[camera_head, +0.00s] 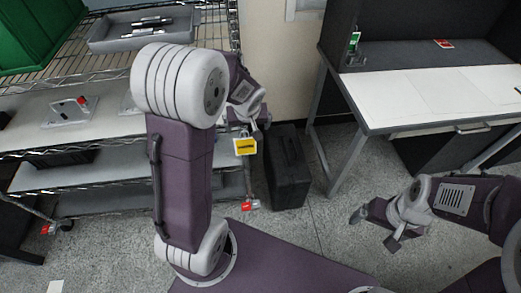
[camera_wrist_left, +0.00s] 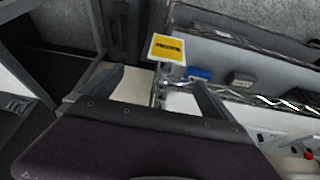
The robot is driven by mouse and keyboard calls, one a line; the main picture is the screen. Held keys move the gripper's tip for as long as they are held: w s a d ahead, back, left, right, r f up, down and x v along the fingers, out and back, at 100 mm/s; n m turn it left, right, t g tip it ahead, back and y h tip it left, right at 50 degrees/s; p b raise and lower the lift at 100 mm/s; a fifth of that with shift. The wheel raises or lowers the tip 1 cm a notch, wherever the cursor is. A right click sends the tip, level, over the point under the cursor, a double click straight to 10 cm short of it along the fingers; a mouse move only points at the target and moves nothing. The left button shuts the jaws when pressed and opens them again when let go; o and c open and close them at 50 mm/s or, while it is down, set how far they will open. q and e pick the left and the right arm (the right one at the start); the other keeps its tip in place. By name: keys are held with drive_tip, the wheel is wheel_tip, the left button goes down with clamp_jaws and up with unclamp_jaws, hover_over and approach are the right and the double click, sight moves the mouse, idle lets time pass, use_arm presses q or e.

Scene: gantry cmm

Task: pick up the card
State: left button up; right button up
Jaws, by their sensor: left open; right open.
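A yellow card (camera_head: 245,146) with a white border and a dark printed band shows just below my left gripper (camera_head: 259,116), by the shelf rack's corner post. In the left wrist view the card (camera_wrist_left: 168,48) is upright, ahead of and between the spread fingers of my left gripper (camera_wrist_left: 158,78). The fingers are open and empty; a gap to the card appears to remain, though its depth is hard to judge. My right gripper (camera_head: 375,229) is open and empty above the floor at the right.
A wire shelf rack (camera_head: 112,68) with a grey tray (camera_head: 110,38) and a green bin (camera_head: 35,30) stands at the left. A black case (camera_head: 287,170) stands on the floor beside it. A white-topped desk (camera_head: 440,98) is at the right, with a small red card (camera_head: 444,43) on its back ledge.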

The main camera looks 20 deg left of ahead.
sight(245, 141)
use_arm(q)
drive_tip(key=f+b, duration=0.1)
drive_tip(key=f, duration=0.1)
drive_tip(key=a+f+b, duration=0.1)
drive_tip(key=f, duration=0.2)
drive_tip(key=f+b, duration=0.1)
drive_tip(key=f, duration=0.1)
drive_tip(key=shift+w+a+f+b, duration=0.25)
drive_tip(key=shift+a+f+b, duration=0.1)
drive_tip(key=shift+f, duration=0.05)
drive_tip(key=shift+w+f, duration=0.15)
drive_tip(key=b+x, duration=0.1)
drive_tip(key=x, duration=0.4)
drive_tip(key=shift+a, duration=0.2)
use_arm(e)
wheel_tip(245, 141, down, 6)
drive_tip(key=shift+r, duration=0.15)
use_arm(q)
drive_tip(key=c, duration=1.4)
